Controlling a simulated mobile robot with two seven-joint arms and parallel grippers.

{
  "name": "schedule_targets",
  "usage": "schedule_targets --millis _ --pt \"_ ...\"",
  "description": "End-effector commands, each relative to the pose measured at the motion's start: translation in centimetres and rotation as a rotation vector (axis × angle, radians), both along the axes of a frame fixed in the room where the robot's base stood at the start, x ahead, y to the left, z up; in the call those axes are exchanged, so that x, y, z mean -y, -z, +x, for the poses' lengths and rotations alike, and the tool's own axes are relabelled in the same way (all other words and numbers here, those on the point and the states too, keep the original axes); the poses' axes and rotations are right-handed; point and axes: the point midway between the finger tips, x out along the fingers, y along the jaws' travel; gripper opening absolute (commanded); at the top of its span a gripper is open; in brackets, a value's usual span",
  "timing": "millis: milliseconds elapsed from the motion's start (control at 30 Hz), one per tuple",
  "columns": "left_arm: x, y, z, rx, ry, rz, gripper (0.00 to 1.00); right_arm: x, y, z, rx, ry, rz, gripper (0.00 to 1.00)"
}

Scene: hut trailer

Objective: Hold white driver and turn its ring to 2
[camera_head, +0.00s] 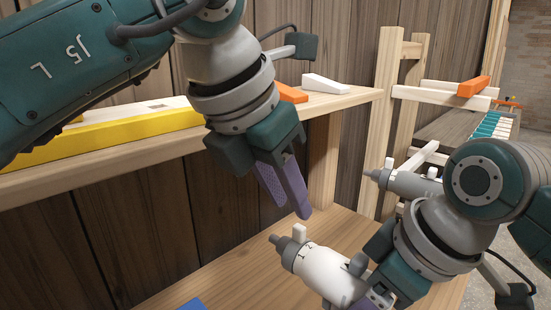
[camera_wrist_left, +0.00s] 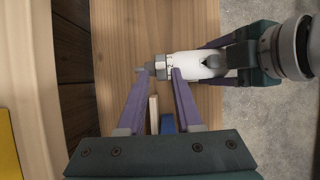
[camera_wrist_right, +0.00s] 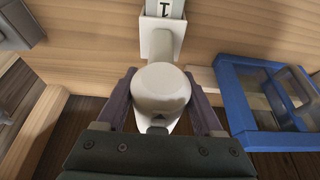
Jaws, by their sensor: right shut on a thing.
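The white driver (camera_head: 325,272) is held above the wooden bench, its grey tip pointing left. Its ring (camera_head: 296,252) near the tip bears the digits 1 and 2 and a pale peg. My right gripper (camera_head: 372,296) is shut on the driver; the right wrist view shows its fingers on either side of the driver's rounded end (camera_wrist_right: 161,90). My left gripper (camera_head: 300,207) is open and empty, its purple fingers pointing down above the ring. In the left wrist view the ring (camera_wrist_left: 162,67) shows between and beyond the fingertips.
A grey driver (camera_head: 408,183) lies at the wooden frame at the right. A shelf (camera_head: 345,96) with yellow, orange and white pieces runs along the wall, behind my left arm. A blue frame (camera_wrist_right: 238,115) stands by the driver.

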Motion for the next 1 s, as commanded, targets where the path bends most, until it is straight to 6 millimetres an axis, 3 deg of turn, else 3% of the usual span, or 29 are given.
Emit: schedule_targets --millis 100,300,767,800,1000 --pt "-0.8 -2.4 -0.9 0.004 0.000 0.000 0.34 0.0 0.0 0.0 0.000 0.000 0.001 0.00" --pt "-1.7 -5.0 -2.0 0.001 0.000 -0.001 0.34 0.0 0.0 0.0 0.001 0.000 0.001 0.00" --pt "-1.9 -5.7 -2.4 -0.002 0.000 0.000 0.34 0.0 0.0 0.0 0.001 0.000 -0.001 0.00" --pt "-1.9 -5.7 -2.4 -0.002 0.000 0.000 0.34 0.0 0.0 0.0 0.001 0.000 -0.001 0.70" --pt "-1.9 -5.7 -2.3 -0.002 0.000 0.000 0.34 0.0 0.0 0.0 0.001 0.000 -0.001 0.92"
